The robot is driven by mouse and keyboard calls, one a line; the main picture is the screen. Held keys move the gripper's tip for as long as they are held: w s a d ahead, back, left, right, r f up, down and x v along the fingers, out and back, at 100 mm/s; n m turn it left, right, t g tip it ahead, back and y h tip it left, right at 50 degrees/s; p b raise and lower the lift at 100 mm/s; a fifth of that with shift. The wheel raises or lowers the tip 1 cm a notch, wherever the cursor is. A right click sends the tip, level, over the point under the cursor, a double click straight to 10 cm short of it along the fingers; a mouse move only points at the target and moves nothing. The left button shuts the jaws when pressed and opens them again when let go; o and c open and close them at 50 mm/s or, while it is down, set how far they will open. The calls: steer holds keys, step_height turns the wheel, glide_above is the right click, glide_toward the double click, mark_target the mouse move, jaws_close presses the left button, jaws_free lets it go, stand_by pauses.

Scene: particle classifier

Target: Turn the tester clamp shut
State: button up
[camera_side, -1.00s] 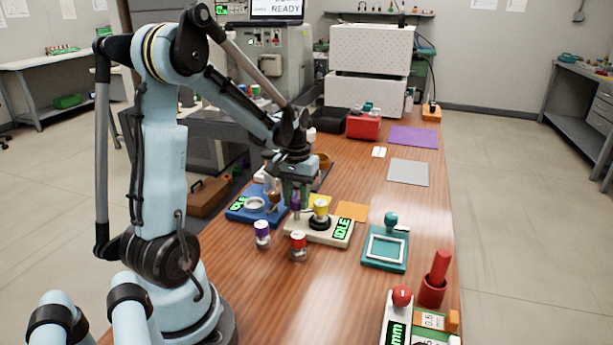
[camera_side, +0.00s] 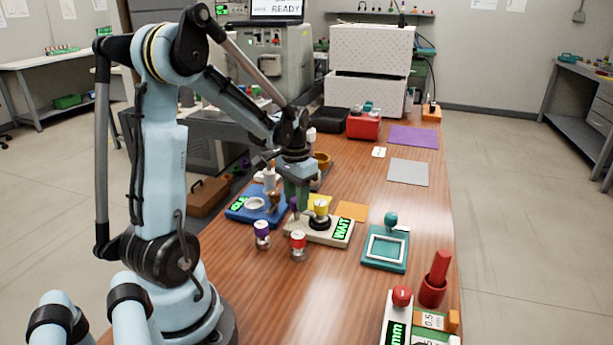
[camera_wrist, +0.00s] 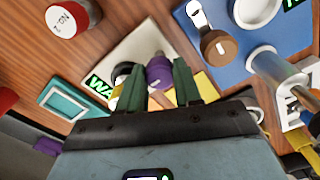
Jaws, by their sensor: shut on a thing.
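The tester (camera_side: 318,229) is a cream base on the wooden table, with a green display (camera_side: 342,229) reading WAIT. In the side view a yellow-topped part stands on its black seat (camera_side: 320,221). The purple clamp knob (camera_wrist: 159,74) stands at the tester's other end. My gripper (camera_side: 295,207) points down over it, and its two green fingers are shut on the purple knob in the wrist view (camera_wrist: 158,68). The fingers hide part of the knob. I cannot tell the clamp arm's exact position.
A purple-topped vial (camera_side: 262,235) and a red-topped vial (camera_side: 298,244) stand in front. A teal fixture (camera_side: 385,262) is at the right, with bare table between.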

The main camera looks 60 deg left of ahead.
steer(key=o, duration=1)
steer(key=shift+o, duration=0.2)
step_height(320, 180, up, 12)
stand_by(0.4)
steer(key=d+f+m+t, duration=0.3)
steer(key=d+t, duration=0.4)
steer(key=d, duration=1.4)
steer(key=shift+s+d+f, duration=0.25)
steer(key=shift+d+f, duration=0.05)
steer(key=shift+f, duration=0.1)
